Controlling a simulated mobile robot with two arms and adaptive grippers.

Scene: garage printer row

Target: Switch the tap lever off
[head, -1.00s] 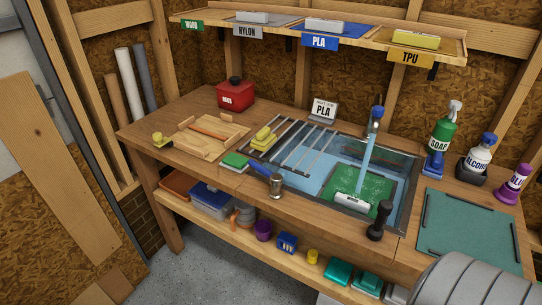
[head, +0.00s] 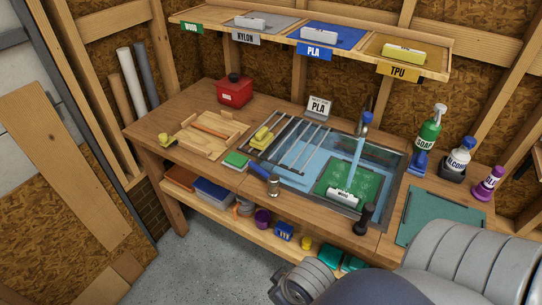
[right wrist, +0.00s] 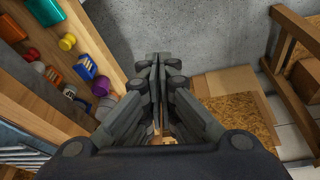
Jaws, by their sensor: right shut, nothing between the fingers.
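The tap (head: 366,119) stands at the back of the sink (head: 398,166), with a blue part on its top. A stream of water (head: 356,158) runs from it into the basin. I cannot make out the lever's position at this size. My right gripper (right wrist: 158,62) is shut and empty in the right wrist view, over the floor in front of the bench, apart from the tap. My left gripper is not in view.
A black upright handle (head: 364,218) stands at the sink's front right corner. Soap (head: 429,130), alcohol (head: 457,158) and purple (head: 487,184) bottles stand right of the sink. A teal mat (head: 440,215) lies at right. Bins and jars fill the lower shelf (head: 230,218).

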